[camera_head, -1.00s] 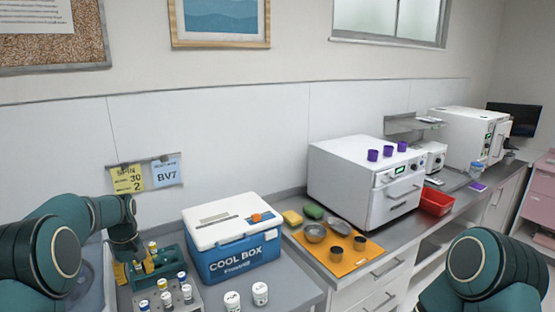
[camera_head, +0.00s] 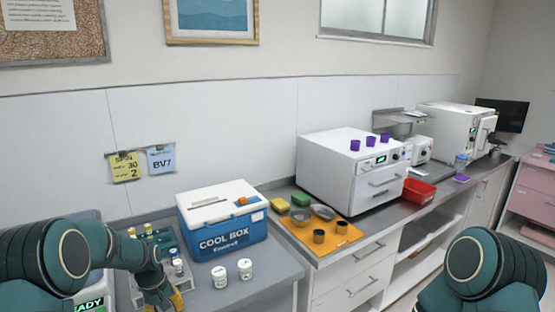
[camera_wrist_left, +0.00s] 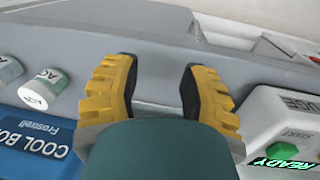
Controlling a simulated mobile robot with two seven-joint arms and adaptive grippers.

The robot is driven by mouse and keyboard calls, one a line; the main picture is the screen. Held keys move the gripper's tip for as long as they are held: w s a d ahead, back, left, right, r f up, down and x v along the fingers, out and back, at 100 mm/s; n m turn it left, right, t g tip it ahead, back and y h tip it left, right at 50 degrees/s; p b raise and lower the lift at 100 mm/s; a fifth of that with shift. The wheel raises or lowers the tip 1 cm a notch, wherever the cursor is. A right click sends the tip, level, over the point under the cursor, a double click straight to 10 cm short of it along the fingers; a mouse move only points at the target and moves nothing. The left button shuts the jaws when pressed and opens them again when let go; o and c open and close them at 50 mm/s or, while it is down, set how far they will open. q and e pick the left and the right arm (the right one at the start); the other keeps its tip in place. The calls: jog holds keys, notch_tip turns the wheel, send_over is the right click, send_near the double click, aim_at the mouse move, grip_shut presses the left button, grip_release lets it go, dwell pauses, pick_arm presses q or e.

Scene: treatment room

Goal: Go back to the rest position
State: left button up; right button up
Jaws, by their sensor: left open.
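My left gripper (camera_head: 160,297) is low at the front left of the counter in the head view, in front of the tube rack (camera_head: 186,284). In the left wrist view its yellow and black fingers (camera_wrist_left: 160,80) are spread apart with nothing between them. A grey surface shows behind the gap. My right arm shows at the lower right of the head view, but its gripper is out of the picture.
The cool box (camera_head: 222,222) stands right of the rack, with two white jars (camera_head: 232,270) in front. A centrifuge with a READY display (camera_wrist_left: 285,120) is beside the left gripper. An orange mat (camera_head: 335,242) with bowls and cups lies farther right.

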pick_arm(q)
jog(key=s+d+f+m+h+b, duration=0.2)
jog(key=s+d+f+m, duration=0.1)
jog(key=s+d+f, duration=1.05)
jog(key=s+d+f+m+t, duration=0.1)
jog(key=s+d, duration=0.6)
jog(key=s, duration=0.3)
jog(key=shift+s+f+t+h+b, duration=0.2)
jog(key=shift+s+t+h+b, duration=0.15)
jog(key=shift+h+b, duration=0.1)
